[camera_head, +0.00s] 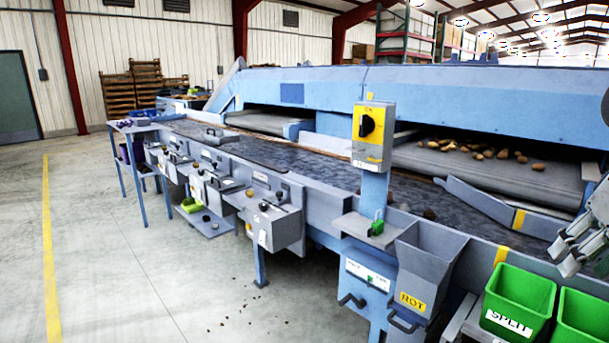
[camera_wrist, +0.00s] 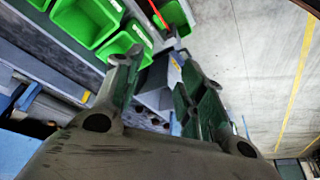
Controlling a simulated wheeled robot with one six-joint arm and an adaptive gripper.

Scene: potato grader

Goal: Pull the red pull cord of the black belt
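The black belt (camera_head: 300,165) runs along the blue grader in the head view, with a few dark lumps on it. A thin red strip (camera_wrist: 158,14), which looks like the pull cord, shows at the top of the wrist view, beyond my fingertips and beside a green bin. I cannot make out the cord in the head view. My gripper (camera_wrist: 157,65) is open, its two dark fingers apart with nothing seen held between them. In the head view part of my gripper (camera_head: 578,242) shows at the right edge, above the green bins.
Green bins, one marked SPLIT (camera_head: 516,302), stand at the lower right beside a grey ROT chute (camera_head: 428,262). A yellow switch box (camera_head: 373,135) stands on a blue post. Potatoes (camera_head: 480,151) lie on the upper conveyor. The floor (camera_head: 130,240) at left is mostly clear.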

